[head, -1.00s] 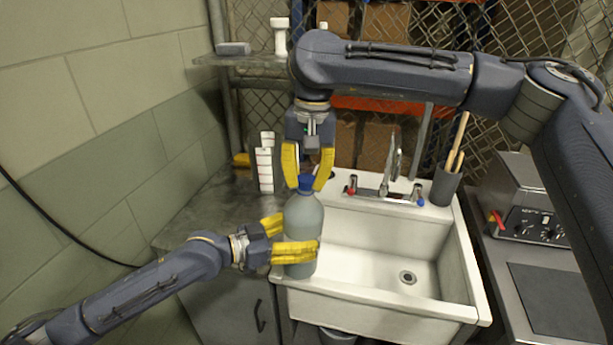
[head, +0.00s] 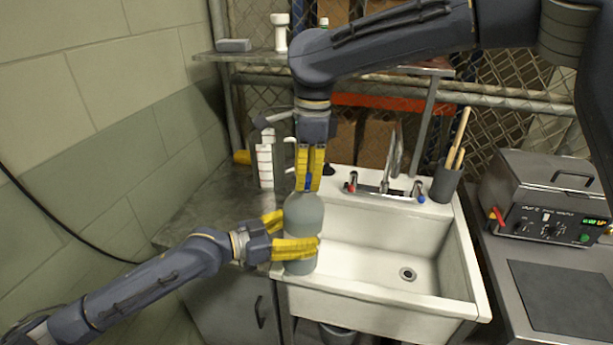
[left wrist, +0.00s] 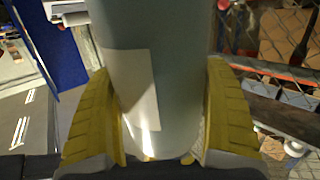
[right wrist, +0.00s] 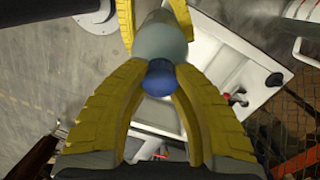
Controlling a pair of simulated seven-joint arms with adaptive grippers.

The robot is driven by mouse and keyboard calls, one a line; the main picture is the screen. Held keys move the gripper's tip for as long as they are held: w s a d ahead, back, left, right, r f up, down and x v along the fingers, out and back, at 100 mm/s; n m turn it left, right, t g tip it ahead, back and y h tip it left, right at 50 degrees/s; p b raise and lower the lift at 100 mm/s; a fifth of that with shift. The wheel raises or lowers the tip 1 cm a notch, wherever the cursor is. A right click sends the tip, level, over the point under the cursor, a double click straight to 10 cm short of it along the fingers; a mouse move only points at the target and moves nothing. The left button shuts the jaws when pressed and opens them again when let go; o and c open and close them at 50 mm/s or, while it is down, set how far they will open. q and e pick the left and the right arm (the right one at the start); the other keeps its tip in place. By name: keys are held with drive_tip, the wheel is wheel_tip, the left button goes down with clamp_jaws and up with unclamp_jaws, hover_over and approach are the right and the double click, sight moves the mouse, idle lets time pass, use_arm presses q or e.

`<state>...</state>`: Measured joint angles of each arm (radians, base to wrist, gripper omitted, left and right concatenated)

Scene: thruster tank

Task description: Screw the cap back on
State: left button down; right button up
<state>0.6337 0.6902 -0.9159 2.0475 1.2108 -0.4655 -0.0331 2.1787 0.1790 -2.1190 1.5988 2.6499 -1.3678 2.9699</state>
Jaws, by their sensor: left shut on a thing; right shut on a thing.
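A grey-green bottle (head: 303,218) stands upright at the left front edge of the sink. My left gripper (head: 297,236) is shut around its body from the left. The left wrist view shows the bottle (left wrist: 158,75), with a pale label, between both yellow fingers. My right gripper (head: 309,182) points down over the bottle's top and is shut on the blue cap (head: 309,184). In the right wrist view the cap (right wrist: 159,77) is between the fingers, in line with the bottle (right wrist: 160,42). The neck is hidden, so I cannot tell how tightly the cap sits.
The white sink (head: 375,260) is empty, with a faucet (head: 392,165) behind it. A grey tool holder (head: 445,186) stands at its back right corner. White labelled containers (head: 265,165) stand behind the bottle. A control box (head: 545,195) is at the right.

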drive_tip(key=shift+s+a+m, duration=0.15)
drive_tip(key=shift+s+m, duration=0.05)
drive_tip(key=shift+m, duration=0.9)
drive_tip(key=shift+w+d+m, duration=0.2)
drive_tip(key=shift+w+m, duration=0.05)
drive_tip(key=shift+m, duration=0.45)
drive_tip(key=o, duration=0.8)
drive_tip(key=shift+r, duration=0.1)
